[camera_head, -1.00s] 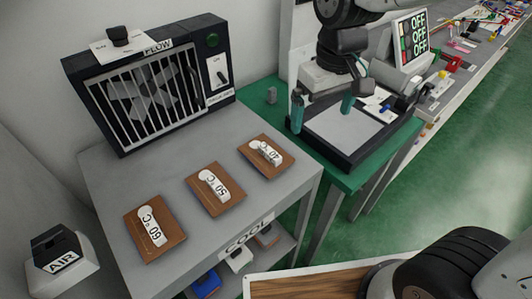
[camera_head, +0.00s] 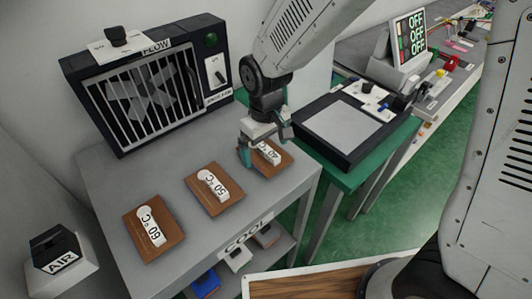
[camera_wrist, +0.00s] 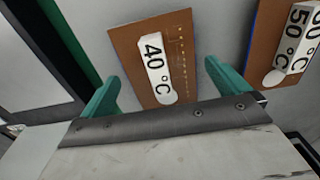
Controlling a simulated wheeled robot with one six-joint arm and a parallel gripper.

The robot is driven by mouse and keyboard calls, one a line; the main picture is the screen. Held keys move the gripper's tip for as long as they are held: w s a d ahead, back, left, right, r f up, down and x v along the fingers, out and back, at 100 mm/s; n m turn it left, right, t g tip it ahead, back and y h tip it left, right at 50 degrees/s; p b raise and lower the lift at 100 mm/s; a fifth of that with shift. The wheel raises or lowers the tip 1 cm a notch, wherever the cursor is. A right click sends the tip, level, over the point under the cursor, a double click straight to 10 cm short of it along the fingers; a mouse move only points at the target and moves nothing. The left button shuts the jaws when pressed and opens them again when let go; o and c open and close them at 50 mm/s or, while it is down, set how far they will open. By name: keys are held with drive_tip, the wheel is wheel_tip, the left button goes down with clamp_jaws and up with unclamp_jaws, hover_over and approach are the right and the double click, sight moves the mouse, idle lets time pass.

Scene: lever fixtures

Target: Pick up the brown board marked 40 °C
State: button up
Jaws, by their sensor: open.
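The brown board marked 40 °C (camera_head: 284,162) lies flat on the grey table, farthest right in a row of brown boards. My gripper (camera_head: 266,145) is above it and partly hides it in the head view. In the wrist view the same board (camera_wrist: 128,50) shows its white 40 °C tag between the teal fingers of my gripper (camera_wrist: 161,73). The fingers are spread wide and hold nothing. I cannot tell the exact height of the fingertips over the table.
The 50 °C board (camera_head: 208,199) and the 60 °C board (camera_head: 160,242) lie to the left on the grey table (camera_head: 105,185). A dark fan box (camera_head: 150,90) stands behind them. A green table with a dark-framed plate (camera_head: 343,128) stands to the right.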

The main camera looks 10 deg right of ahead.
drive_tip(key=shift+f, duration=0.45)
drive_tip(key=shift+c, duration=0.3)
drive_tip(key=c, duration=0.9)
drive_tip(key=shift+r, duration=0.15)
